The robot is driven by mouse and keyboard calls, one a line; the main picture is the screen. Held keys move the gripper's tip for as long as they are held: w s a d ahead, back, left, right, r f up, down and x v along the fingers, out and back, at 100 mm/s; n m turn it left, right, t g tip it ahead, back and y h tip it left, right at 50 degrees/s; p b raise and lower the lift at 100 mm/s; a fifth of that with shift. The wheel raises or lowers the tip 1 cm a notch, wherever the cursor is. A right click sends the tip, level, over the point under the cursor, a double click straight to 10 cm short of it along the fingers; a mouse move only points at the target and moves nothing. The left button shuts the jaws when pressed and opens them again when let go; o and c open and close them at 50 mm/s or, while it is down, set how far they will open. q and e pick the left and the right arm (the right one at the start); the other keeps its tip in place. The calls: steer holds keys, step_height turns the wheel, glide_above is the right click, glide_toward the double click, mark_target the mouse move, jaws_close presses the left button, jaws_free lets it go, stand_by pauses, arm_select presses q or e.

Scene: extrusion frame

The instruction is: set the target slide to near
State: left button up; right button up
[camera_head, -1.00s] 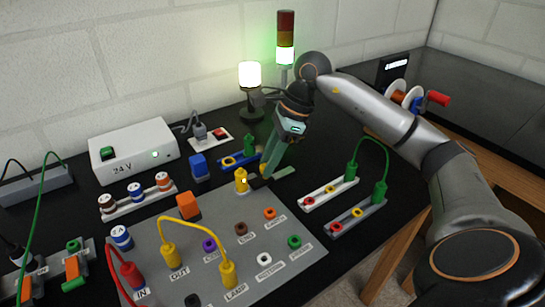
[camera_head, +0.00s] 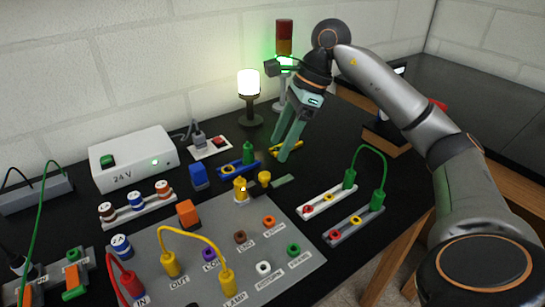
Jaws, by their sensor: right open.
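The target slide seems to be the small yellow knob (camera_head: 264,178) beside the dark grey-green strip (camera_head: 283,181), behind the grey panel's back edge. The knob stands just right of a yellow sensor-like post (camera_head: 240,187) with a lit spot; a narrow gap shows between them. No near or far label is readable there. My right gripper (camera_head: 279,150) is open and empty, above and behind the knob, apart from it. My left gripper is not in view.
The grey panel (camera_head: 205,290) carries sockets and a yellow cable (camera_head: 195,232). Two socket strips joined by a green cable (camera_head: 372,150) lie to the right. A blue strip (camera_head: 238,170) lies behind the post. A lit lamp (camera_head: 248,85) and a signal tower (camera_head: 284,40) stand behind.

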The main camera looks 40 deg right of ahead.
steer(key=v, duration=0.4)
steer(key=shift+s+d+r+p, duration=0.1)
steer(key=shift+r+p, duration=0.2)
steer(key=shift+r, duration=0.05)
steer(key=shift+s+f, duration=0.1)
